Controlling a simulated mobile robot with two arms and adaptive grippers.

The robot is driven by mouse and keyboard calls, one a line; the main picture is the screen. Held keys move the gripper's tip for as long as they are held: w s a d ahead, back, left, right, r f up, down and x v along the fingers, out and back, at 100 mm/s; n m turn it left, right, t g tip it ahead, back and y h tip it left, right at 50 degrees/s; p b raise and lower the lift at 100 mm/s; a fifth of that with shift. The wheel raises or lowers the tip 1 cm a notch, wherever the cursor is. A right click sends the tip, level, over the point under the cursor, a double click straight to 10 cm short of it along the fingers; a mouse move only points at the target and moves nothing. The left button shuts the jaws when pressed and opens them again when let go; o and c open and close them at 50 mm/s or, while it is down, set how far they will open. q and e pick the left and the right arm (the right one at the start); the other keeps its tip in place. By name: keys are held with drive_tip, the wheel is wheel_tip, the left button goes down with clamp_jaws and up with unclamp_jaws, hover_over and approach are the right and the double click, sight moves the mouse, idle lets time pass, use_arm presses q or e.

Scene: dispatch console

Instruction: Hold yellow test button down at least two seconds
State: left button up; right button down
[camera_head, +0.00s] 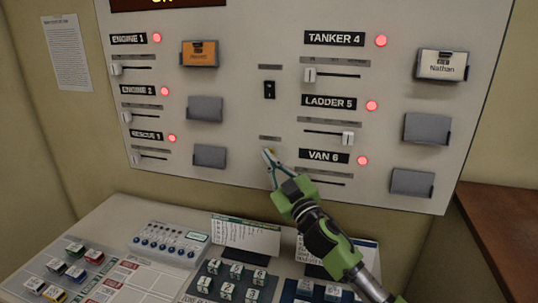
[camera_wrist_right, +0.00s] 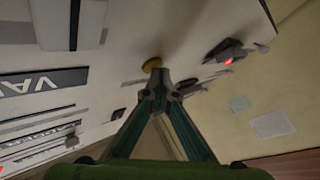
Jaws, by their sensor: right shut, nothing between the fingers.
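The yellow test button (camera_wrist_right: 152,64) sits on the upright panel, round and small. In the wrist view its lower edge meets my right gripper's closed tips (camera_wrist_right: 160,79). In the head view my right gripper (camera_head: 268,154) reaches up from the lower right, and its tips lie over the button's place below a small grey label. Only a trace of yellow shows there. The fingers are shut with nothing between them. The tips are at or very near the button; I cannot tell whether it is pressed in. My left gripper is not in view.
The panel (camera_head: 235,120) holds a black rocker switch (camera_head: 269,90), sliders, red lamps and card holders. The VAN 6 label (camera_head: 324,156) and its slider lie just right of my gripper. Below, a desk console (camera_head: 120,225) carries several keys and a standing card (camera_head: 245,236).

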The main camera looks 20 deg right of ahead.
drive_tip(key=shift+s+a, duration=0.1)
drive_tip(key=shift+s, duration=0.05)
drive_tip(key=shift+s+a, duration=0.35)
drive_tip(key=shift+s, duration=0.2)
idle(0.3)
drive_tip(key=s+a, duration=0.1)
drive_tip(key=s, duration=0.1)
drive_tip(key=s+a+p, duration=0.1)
drive_tip(key=s, duration=0.1)
drive_tip(key=shift+a, duration=0.4)
